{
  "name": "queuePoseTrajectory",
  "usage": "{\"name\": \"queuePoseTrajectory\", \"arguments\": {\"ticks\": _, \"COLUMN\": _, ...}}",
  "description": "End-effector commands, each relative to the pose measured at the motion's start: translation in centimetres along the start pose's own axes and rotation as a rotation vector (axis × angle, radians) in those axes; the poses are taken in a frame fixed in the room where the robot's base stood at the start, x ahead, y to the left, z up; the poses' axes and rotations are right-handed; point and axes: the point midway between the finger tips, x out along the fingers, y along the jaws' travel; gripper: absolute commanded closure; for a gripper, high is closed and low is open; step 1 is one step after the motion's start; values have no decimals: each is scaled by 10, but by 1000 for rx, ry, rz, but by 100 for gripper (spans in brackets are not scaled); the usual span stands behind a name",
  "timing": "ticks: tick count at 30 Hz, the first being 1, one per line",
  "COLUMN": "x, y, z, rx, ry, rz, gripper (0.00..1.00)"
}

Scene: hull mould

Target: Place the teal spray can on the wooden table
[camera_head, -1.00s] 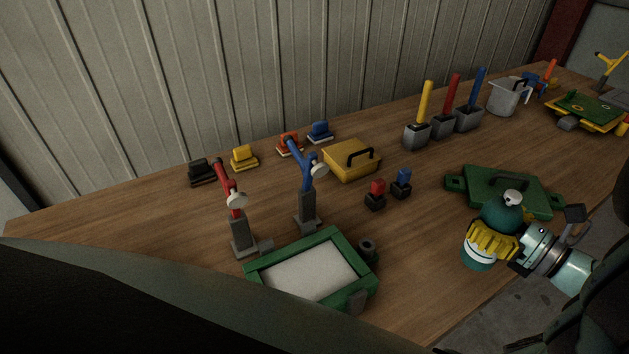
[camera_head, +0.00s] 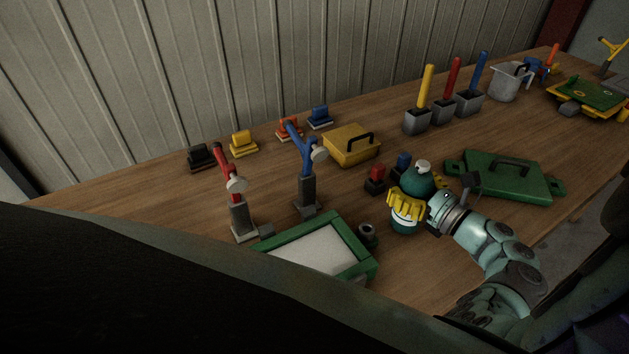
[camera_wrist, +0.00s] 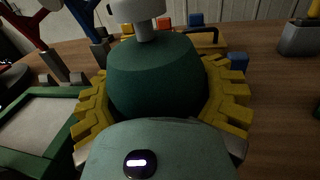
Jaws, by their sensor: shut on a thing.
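The teal spray can (camera_head: 416,181), with a rounded top and a pale nozzle, is upright in my gripper (camera_head: 406,207). The yellow fingers are shut around its body. In the wrist view, the can (camera_wrist: 155,75) fills the middle, with the yellow fingers of my gripper (camera_wrist: 160,110) on both sides. The wooden table (camera_head: 420,262) lies below and around the can. I cannot tell whether the can's base touches the tabletop; its underside is hidden.
A green-framed tray (camera_head: 318,246) and a small dark ring-shaped part (camera_head: 367,233) are to the left. Red (camera_head: 375,180) and blue (camera_head: 402,163) small blocks stand just behind the can. A green lidded case (camera_head: 507,177) lies to the right. Bare wood shows in front.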

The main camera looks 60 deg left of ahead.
Motion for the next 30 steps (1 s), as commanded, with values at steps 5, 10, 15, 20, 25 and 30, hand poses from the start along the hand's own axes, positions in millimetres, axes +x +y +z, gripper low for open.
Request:
{"name": "queuePoseTrajectory", "arguments": {"ticks": 5, "x": 1, "y": 1, "z": -7, "rx": -1, "ry": -2, "rz": 3, "gripper": 81}}
{"name": "queuePoseTrajectory", "arguments": {"ticks": 10, "x": 1, "y": 0, "z": -6, "rx": -2, "ry": -2, "rz": 3, "gripper": 81}}
{"name": "queuePoseTrajectory", "arguments": {"ticks": 15, "x": 0, "y": 0, "z": -10, "rx": -3, "ry": 0, "rz": 1, "gripper": 34}}
{"name": "queuePoseTrajectory", "arguments": {"ticks": 20, "x": 0, "y": 0, "z": -9, "rx": -3, "ry": 1, "rz": 0, "gripper": 17}}
{"name": "queuePoseTrajectory", "arguments": {"ticks": 25, "x": 0, "y": -1, "z": -9, "rx": -2, "ry": 0, "rz": -2, "gripper": 0}}
{"name": "queuePoseTrajectory", "arguments": {"ticks": 30, "x": 0, "y": -1, "z": -9, "rx": -2, "ry": 1, "rz": -2, "gripper": 0}}
